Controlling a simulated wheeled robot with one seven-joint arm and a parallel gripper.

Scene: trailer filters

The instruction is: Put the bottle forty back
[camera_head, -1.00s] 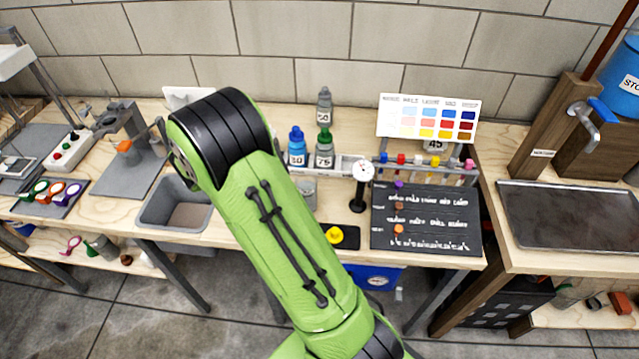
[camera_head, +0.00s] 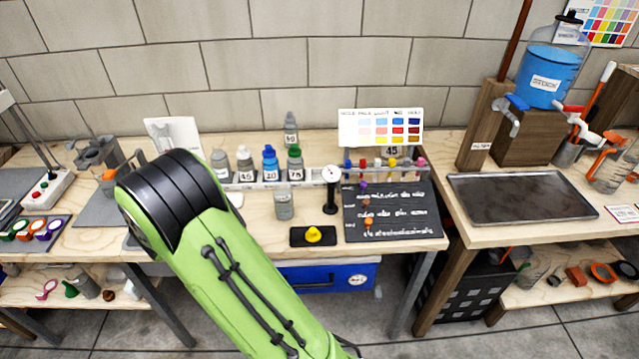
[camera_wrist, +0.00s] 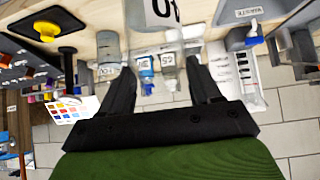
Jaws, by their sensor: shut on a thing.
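Bottle forty (camera_wrist: 160,12), with a white label, is at the top edge of the wrist view. In the head view my green arm hides the gripper and this bottle. The bottle rack (camera_head: 262,183) stands along the back of the bench, with several labelled bottles in it. These include a grey-topped one marked 45 (camera_head: 245,162), a blue one (camera_head: 270,160) and a green-capped one marked 75 (camera_head: 294,163).
A clear jar (camera_head: 284,205) stands in front of the rack. A dial gauge (camera_head: 331,190), a black pad with a yellow knob (camera_head: 313,235) and a dark written board (camera_head: 392,215) are to the right. A colour chart (camera_head: 381,128) stands behind.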

